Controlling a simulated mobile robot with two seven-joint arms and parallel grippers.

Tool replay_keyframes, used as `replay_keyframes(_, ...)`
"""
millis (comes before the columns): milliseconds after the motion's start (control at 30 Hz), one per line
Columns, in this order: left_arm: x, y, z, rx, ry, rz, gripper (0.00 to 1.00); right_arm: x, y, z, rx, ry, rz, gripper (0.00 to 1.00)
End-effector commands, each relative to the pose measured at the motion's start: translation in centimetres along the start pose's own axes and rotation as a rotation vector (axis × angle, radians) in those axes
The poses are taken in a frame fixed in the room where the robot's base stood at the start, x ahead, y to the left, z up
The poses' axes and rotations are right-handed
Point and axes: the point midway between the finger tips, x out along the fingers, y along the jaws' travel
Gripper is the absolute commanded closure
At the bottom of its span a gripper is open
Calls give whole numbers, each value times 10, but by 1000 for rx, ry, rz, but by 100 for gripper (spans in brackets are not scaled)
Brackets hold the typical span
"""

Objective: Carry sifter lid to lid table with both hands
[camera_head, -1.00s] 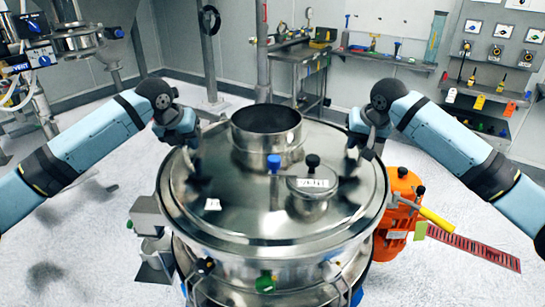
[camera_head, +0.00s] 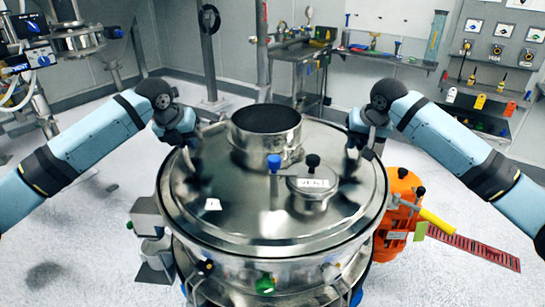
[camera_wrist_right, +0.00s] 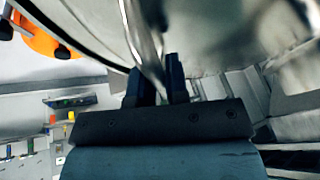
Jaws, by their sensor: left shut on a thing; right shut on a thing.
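The round steel sifter lid (camera_head: 237,228) sits in the middle of the head view, with a wide open collar, a blue-topped knob and a small cap marked VENT on top. It is on or just above the sifter body (camera_head: 240,268); I cannot tell if there is a gap. My left gripper (camera_head: 190,150) is shut on the lid's left side, its fingers mostly hidden. My right gripper (camera_head: 362,152) is shut on the lid's right side. In the right wrist view its dark fingers (camera_wrist_right: 158,82) close around a thin metal handle (camera_wrist_right: 143,40). I cannot identify the lid table.
An orange unit (camera_head: 400,205) with a yellow handle stands close right of the sifter. A steel workbench (camera_head: 300,58) stands at the back, and wall shelves (camera_head: 480,110) hold tools at the right. Pale floor (camera_head: 70,230) is open at the left.

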Motion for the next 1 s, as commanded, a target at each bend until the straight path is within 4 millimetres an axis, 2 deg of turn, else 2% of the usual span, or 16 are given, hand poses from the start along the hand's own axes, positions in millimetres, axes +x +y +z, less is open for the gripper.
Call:
replay_keyframes(33,-10,-1,5,-1,-8,-2,100,-9,-1,-5,1,6,-2,100)
replay_keyframes(1000,-92,-19,39,-1,-9,-1,100,-92,-19,-39,2,7,-2,100)
